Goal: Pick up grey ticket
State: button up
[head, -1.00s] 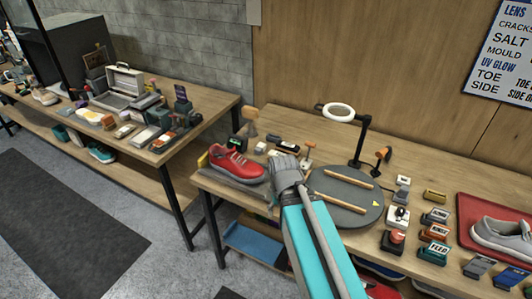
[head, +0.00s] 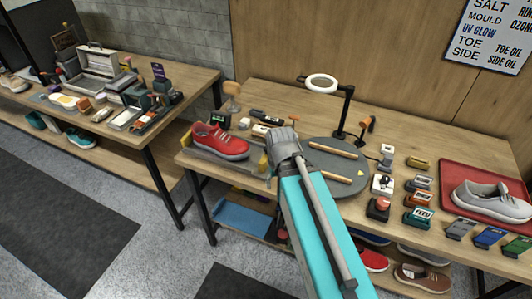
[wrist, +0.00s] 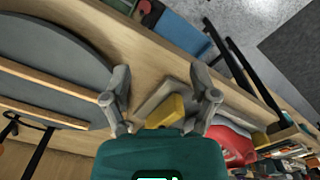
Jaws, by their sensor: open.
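My gripper (head: 284,150) is over the front of the work table, between the red sneaker and the round grey mat. In the wrist view my gripper (wrist: 161,84) is open, its two fingers spread with nothing held. Between and beyond the fingers are a yellow block (wrist: 168,110) and a grey strip, which look like the end of the red sneaker's stand. I cannot pick out a grey ticket with certainty in either view. My gripper and arm hide part of the table in the head view.
The red sneaker (head: 220,142) sits just left of my gripper. A ring lamp (head: 322,83) stands behind. Several labelled blocks and a red tray (head: 457,172) with a grey sneaker are farther right.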

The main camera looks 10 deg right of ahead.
aim_at(461, 226)
jog(key=z, duration=1.55)
jog(key=k, duration=0.55)
jog(key=z, duration=0.65)
